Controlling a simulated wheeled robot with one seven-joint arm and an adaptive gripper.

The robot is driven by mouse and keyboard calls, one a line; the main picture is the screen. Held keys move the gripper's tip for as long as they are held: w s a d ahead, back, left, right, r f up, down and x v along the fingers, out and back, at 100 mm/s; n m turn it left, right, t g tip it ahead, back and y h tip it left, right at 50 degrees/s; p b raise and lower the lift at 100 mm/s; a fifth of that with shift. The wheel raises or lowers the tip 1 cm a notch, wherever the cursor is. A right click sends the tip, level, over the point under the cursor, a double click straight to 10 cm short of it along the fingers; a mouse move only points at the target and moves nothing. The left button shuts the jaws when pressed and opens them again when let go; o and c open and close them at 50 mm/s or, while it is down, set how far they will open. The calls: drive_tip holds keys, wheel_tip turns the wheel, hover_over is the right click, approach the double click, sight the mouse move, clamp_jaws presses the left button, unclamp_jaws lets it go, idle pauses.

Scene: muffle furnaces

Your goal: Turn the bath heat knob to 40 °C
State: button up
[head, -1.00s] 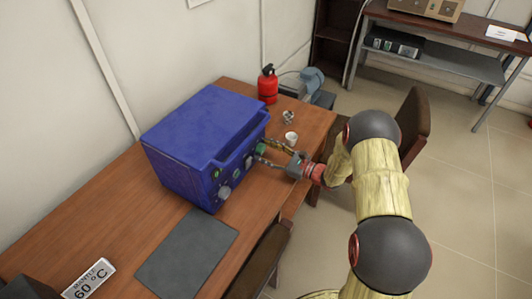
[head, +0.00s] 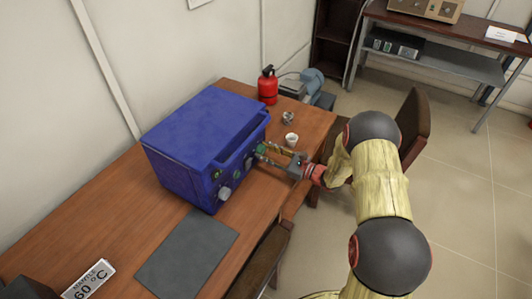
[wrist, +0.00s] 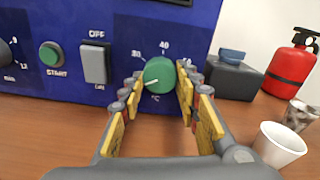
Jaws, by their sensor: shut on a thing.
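The blue bath unit (head: 200,145) stands on the wooden table. In the wrist view its front panel (wrist: 125,40) carries a green heat knob (wrist: 159,74) with a scale around it; 40 is printed above the knob, with °C below. The white line on the knob points to the lower left, away from the 40. My gripper (wrist: 158,92) is shut on the green knob, one yellow-padded finger on each side. In the head view my gripper (head: 262,151) is at the right end of the panel, and the knob is mostly hidden there.
Left of the knob are an OFF/ON switch (wrist: 95,64) and a green START button (wrist: 50,54). A white cup (wrist: 279,145), a small metallic vessel (wrist: 299,115) and a red extinguisher (wrist: 291,62) stand to the right. A grey mat (head: 187,253) and a 60 °C sign (head: 89,279) lie in front.

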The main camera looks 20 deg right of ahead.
drive_tip(key=shift+m+p, duration=0.4)
drive_tip(key=shift+p, duration=0.05)
drive_tip(key=shift+r+m+p, duration=0.15)
drive_tip(key=shift+m+p, duration=0.45)
drive_tip(key=shift+p, duration=0.05)
drive_tip(key=m+p, duration=0.3)
drive_tip(key=shift+s, duration=0.1)
drive_tip(key=m+p, duration=0.4)
drive_tip(key=m, duration=0.2)
drive_tip(key=shift+a+m, duration=0.1)
drive_tip(key=shift+m, duration=0.3)
drive_tip(key=m+p, duration=0.3)
drive_tip(key=m, duration=0.3)
drive_tip(key=shift+r+p, duration=0.1)
drive_tip(key=shift+p, duration=0.3)
drive_tip(key=m+p, duration=0.2)
drive_tip(key=m, duration=0.3)
drive_tip(key=shift+m, duration=0.4)
drive_tip(key=o, duration=1.2)
drive_tip(key=shift+c, duration=0.2)
